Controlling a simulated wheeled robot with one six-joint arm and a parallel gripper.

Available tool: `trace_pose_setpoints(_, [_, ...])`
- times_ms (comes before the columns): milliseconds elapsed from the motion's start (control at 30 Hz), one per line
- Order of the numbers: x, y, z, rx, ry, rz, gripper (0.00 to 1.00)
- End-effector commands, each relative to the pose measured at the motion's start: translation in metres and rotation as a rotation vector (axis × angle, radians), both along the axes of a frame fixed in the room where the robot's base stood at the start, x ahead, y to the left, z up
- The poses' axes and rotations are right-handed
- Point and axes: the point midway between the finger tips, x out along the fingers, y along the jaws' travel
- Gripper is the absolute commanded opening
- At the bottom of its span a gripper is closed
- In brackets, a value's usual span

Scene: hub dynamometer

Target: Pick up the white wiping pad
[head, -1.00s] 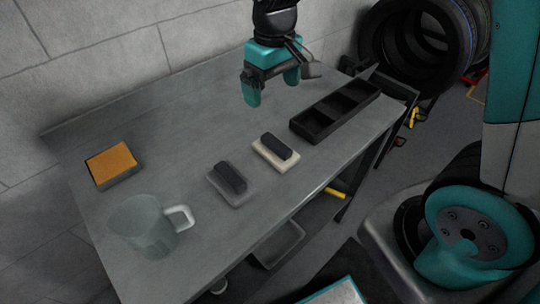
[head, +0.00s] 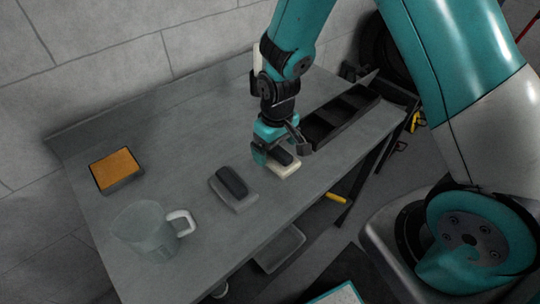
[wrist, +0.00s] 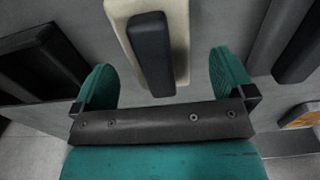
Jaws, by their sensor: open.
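The white wiping pad (head: 287,170) lies on the grey table, with a dark handle block on top. It also shows in the wrist view (wrist: 118,12), at the top between my fingers, with its dark handle (wrist: 151,50). My gripper (head: 276,158) is over the pad in the head view, and its fingers partly cover it. In the wrist view my gripper (wrist: 165,80) is open, with one teal finger on each side of the handle and a gap on both sides. I cannot tell whether the fingertips touch the pad.
A grey pad (head: 233,190) with a dark handle lies left of the white one. A black compartment tray (head: 340,115) stands to the right. An orange-topped block (head: 116,170) and a clear jug (head: 146,232) are at the table's left. Table between them is clear.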

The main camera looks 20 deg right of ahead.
Motion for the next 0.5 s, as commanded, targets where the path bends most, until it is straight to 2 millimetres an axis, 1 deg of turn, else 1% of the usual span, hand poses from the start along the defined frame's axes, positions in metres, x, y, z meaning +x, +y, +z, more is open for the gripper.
trace_pose_setpoints(33, [0.0, 0.0, -0.007, -0.001, 0.003, 0.0, 1.0])
trace_pose_setpoints(133, [0.0, 0.0, -0.016, 0.0, 0.0, 0.0, 1.0])
trace_pose_setpoints(367, [0.001, 0.0, -0.019, 0.001, -0.002, 0.0, 1.0])
trace_pose_setpoints(400, [0.001, 0.0, -0.019, 0.001, -0.002, 0.0, 0.98])
trace_pose_setpoints(467, [0.001, 0.0, -0.019, 0.001, -0.002, 0.0, 0.84])
trace_pose_setpoints(500, [0.001, 0.0, -0.019, 0.001, -0.002, 0.0, 0.75])
